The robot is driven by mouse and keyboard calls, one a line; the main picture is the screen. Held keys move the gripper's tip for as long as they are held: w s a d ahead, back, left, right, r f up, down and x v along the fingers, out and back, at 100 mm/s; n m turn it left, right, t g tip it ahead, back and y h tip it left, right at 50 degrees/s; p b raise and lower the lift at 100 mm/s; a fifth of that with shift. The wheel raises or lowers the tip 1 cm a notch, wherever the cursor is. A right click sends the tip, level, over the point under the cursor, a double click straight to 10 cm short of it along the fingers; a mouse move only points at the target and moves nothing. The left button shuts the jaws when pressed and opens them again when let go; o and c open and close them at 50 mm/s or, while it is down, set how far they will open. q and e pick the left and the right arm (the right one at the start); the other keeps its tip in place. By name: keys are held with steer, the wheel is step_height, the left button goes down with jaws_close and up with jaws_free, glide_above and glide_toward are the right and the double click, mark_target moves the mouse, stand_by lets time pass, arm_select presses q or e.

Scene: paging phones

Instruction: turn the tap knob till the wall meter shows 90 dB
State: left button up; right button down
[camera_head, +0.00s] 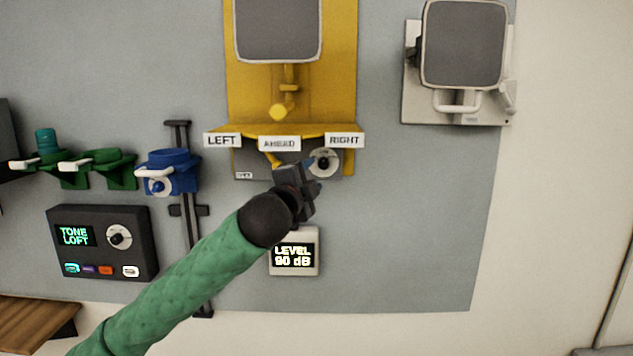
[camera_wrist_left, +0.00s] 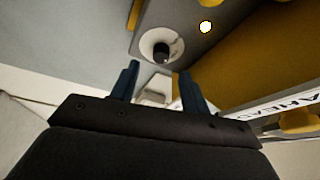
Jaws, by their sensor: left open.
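The tap knob (camera_head: 323,162) is a small dark knob on a round pale dial, on the grey strip under the yellow panel. It also shows in the left wrist view (camera_wrist_left: 161,51), ahead of the fingers and apart from them. The wall meter (camera_head: 294,254) is a white box with a dark screen that reads "LEVEL 90 dB". My left gripper (camera_head: 308,172) is just below and left of the knob; its two blue fingers (camera_wrist_left: 160,85) are apart with nothing between them. My right gripper is in neither view.
The yellow panel (camera_head: 342,60) carries LEFT, AHEAD and RIGHT signs above the knob. A black "TONE LOFT" box (camera_head: 100,262), green holders (camera_head: 110,165) and a blue holder (camera_head: 172,178) are at the left. The wall right of the meter is clear.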

arm_select(q)
steer(key=shift+b+v, duration=0.4)
steer(key=shift+v, duration=0.6)
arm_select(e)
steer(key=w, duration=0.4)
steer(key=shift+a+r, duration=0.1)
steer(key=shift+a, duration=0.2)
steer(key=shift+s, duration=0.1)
